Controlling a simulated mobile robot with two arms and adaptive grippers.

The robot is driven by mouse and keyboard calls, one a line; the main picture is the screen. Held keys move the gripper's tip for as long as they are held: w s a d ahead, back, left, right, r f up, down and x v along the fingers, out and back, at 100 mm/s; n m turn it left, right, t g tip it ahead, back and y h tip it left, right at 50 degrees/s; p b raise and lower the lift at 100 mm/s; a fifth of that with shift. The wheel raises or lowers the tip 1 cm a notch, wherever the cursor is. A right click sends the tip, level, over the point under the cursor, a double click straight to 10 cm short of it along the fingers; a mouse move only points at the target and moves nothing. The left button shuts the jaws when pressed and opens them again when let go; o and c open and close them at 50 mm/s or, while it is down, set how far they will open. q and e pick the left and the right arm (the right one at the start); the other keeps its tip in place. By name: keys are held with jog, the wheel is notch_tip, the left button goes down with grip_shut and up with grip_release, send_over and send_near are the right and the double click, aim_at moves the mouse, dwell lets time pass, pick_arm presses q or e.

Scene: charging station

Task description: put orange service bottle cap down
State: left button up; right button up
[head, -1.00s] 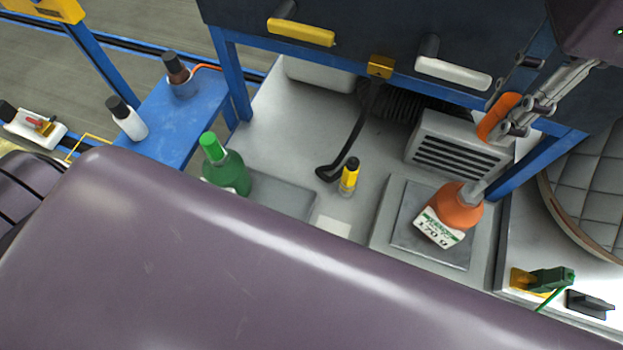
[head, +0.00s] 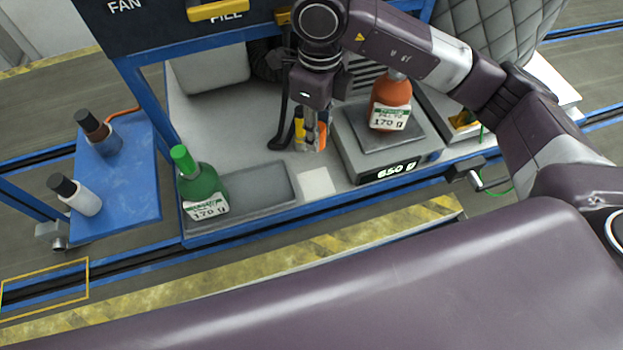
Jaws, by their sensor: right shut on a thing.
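The orange cap (head: 322,136) shows as a patch of orange between the fingers of my right gripper (head: 311,140). The gripper is shut on it, low over the grey bench (head: 235,120), and hides most of it. I cannot tell whether the cap touches the bench. The orange service bottle (head: 391,98) stands upright and without its cap on the scale (head: 383,170), to the right of the gripper. Its label reads 170 g and the scale display reads 650 g. My left gripper is not in view.
A black hose runs close to the yellow bottle. White and brown bottles stand on a blue side table (head: 130,190).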

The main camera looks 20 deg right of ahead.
notch_tip(320, 180, down, 12)
jog(key=shift+a+r+p, duration=0.1)
jog(key=shift+p, duration=1.1)
notch_tip(320, 180, down, 4)
jog(key=shift+s+r+p, duration=0.1)
jog(key=shift+r+p, duration=0.15)
jog(key=shift+p, duration=0.15)
jog(key=shift+f, duration=0.55)
jog(key=o, duration=0.9)
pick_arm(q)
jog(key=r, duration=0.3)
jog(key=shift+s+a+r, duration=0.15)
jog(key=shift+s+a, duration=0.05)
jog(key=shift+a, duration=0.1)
pick_arm(e)
jog(key=shift+o, duration=0.2)
